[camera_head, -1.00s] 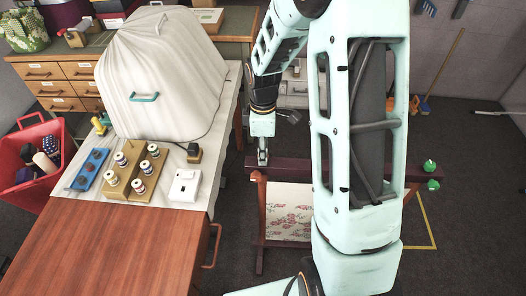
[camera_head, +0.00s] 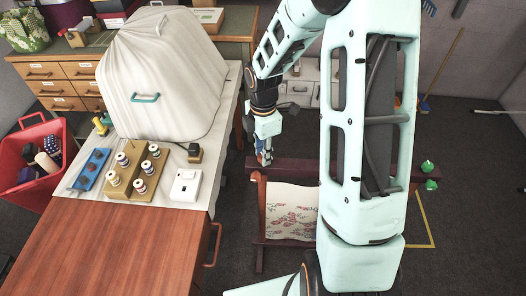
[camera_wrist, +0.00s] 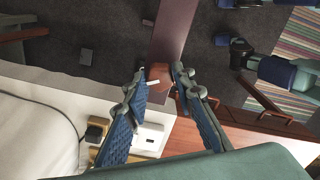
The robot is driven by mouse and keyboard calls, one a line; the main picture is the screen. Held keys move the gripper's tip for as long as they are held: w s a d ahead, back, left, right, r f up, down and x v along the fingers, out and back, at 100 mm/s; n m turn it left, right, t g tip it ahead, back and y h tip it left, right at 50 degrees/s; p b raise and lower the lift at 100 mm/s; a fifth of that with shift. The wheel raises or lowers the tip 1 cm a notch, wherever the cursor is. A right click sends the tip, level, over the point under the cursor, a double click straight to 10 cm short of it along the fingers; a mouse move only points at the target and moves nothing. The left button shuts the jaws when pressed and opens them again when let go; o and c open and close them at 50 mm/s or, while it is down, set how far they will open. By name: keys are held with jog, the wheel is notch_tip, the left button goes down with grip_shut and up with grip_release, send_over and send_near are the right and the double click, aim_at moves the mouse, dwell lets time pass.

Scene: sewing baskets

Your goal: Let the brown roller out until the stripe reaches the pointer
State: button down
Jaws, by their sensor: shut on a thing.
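The brown roller (camera_head: 300,167) is a dark red-brown bar lying across a wooden stand, partly behind my arm. Pale floral cloth (camera_head: 290,213) hangs below it. My gripper (camera_head: 264,157) is at the roller's left end. In the wrist view my gripper (camera_wrist: 160,82) has its two blue-padded fingers on either side of a brown knob (camera_wrist: 159,74) at the end of the bar (camera_wrist: 174,35), and is shut on it. A small white piece (camera_wrist: 153,82) shows beside the knob; I cannot tell whether it is the pointer. I cannot make out the stripe.
A wooden table (camera_head: 125,240) with a white top, spool rack (camera_head: 137,174) and white covered machine (camera_head: 160,80) stands to the left. A red basket (camera_head: 30,165) is at far left. Green knobs (camera_head: 429,167) sit at the stand's right.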

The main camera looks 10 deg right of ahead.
dwell(0.3)
jog(key=c, duration=1.6)
grip_release()
notch_tip(320, 180, up, 12)
jog(key=shift+r, duration=0.1)
